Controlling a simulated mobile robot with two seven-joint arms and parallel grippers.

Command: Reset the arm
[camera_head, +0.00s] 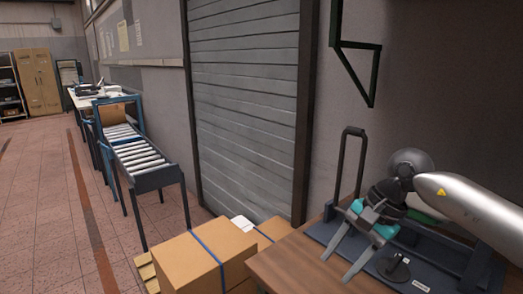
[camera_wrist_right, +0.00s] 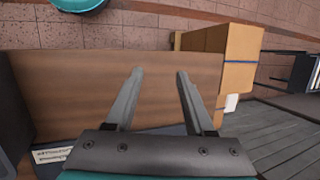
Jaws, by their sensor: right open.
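My right arm comes in from the right side of the head view. Its gripper (camera_head: 334,272) is open, with two grey fingers pointing down and left over the wooden table. In the right wrist view the gripper (camera_wrist_right: 160,72) shows its two fingers apart with nothing between them, above the bare brown wood. My left gripper is not in view. No shoe last can be made out in either view.
The wooden table (camera_head: 283,268) bears a dark panel (camera_head: 376,268) with a small black round fitting, partly under my right arm. Strapped cardboard boxes (camera_head: 205,262) stand at the table's left. A roller conveyor (camera_head: 146,156) and a grey shutter (camera_head: 245,110) are farther back.

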